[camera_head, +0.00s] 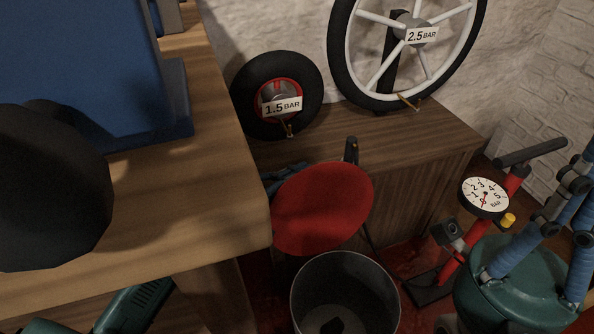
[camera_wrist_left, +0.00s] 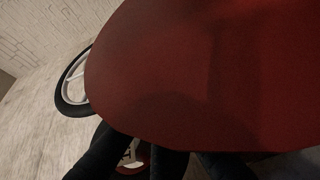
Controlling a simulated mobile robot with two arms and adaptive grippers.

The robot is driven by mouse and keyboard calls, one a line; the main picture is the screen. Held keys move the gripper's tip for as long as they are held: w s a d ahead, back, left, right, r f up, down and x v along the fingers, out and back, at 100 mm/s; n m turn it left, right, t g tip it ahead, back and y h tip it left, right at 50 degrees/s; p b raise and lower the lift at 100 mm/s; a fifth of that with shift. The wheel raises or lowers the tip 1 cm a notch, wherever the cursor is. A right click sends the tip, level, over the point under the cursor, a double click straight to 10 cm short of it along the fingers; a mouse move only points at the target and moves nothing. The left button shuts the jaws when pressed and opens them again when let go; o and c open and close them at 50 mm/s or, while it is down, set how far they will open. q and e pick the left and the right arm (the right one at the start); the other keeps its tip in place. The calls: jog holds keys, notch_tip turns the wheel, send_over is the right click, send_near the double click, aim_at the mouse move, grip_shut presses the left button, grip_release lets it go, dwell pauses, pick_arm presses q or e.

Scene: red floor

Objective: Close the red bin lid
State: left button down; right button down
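The red bin lid (camera_head: 323,208) is a round disc tilted up behind the grey metal bin (camera_head: 345,262), whose mouth is open. In the left wrist view the lid (camera_wrist_left: 200,75) fills most of the picture, very close to the camera. The dark fingers of my left gripper (camera_wrist_left: 150,158) show at the bottom edge there, by the lid's lower rim. I cannot tell whether they touch the lid, or whether they are open or shut. In the head view the lid hides most of whatever is behind it. My right gripper is not in view.
A wooden workbench (camera_head: 190,160) is at the left. A wooden cabinet (camera_head: 400,145) carries a small wheel (camera_head: 250,75) and a large wheel (camera_head: 340,60). A red pump with a gauge (camera_head: 485,195) and a green container (camera_head: 505,275) stand right of the bin.

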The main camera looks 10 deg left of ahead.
aim_at(297, 189)
pick_arm(q)
jog(key=s+d, duration=0.1)
jog(key=s+r+m, duration=0.1)
jog(key=s+d+m, duration=0.1)
jog(key=s, duration=0.1)
jog(key=shift+d+r+t+h, duration=0.25)
jog(key=shift+d+t+h, duration=0.05)
jog(key=shift+d+t, duration=0.1)
jog(key=shift+s+r+m, duration=0.15)
jog(key=shift+r+m, duration=0.05)
jog(key=shift+m, duration=0.2)
